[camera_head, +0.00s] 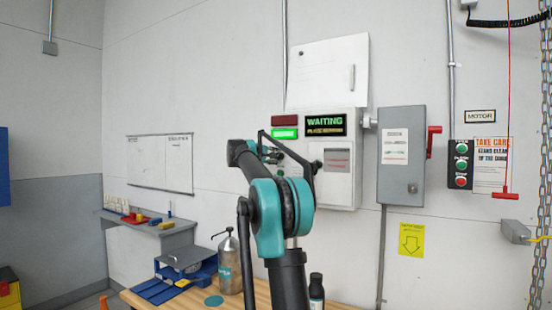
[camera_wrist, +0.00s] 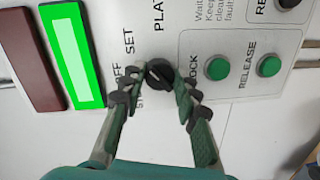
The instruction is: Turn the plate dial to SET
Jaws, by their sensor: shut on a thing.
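The plate dial (camera_wrist: 159,71) is a small black knob on the white control box, upper middle of the wrist view. The words SET and PLATE stand beside it, with another label partly hidden by a finger. My gripper (camera_wrist: 155,92) is shut on the dial, one dark finger on each side. I cannot tell for sure which label the dial's mark points at. In the head view my arm hides the dial, at the left part of the control box (camera_head: 345,197).
Green LOCK (camera_wrist: 216,69) and RELEASE (camera_wrist: 268,66) buttons sit close right of the dial. A green lamp (camera_wrist: 72,55) is lit beside a dark red one (camera_wrist: 27,62). The display (camera_head: 326,124) reads WAITING. A grey switch box (camera_head: 401,180) with a red handle hangs to the right.

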